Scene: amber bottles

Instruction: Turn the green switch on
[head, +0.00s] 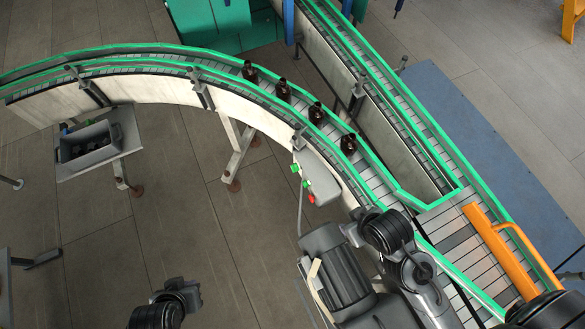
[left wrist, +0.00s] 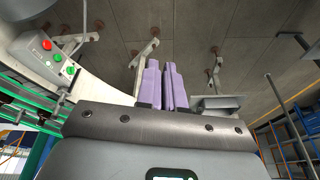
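The left wrist view shows the box (left wrist: 40,57) at upper left, with the red button (left wrist: 46,44) and the green controls (left wrist: 58,57) in a row. I cannot tell the switch's position. My left gripper (left wrist: 163,64) has purple fingers close together, empty, and apart from the box.
Several amber bottles (head: 316,113) stand on the conveyor (head: 385,178). A grey motor (head: 338,270) sits below the control box. A grey bin (head: 88,148) stands at left, and conveyor legs (head: 240,155) stand between. The floor in the lower middle is clear.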

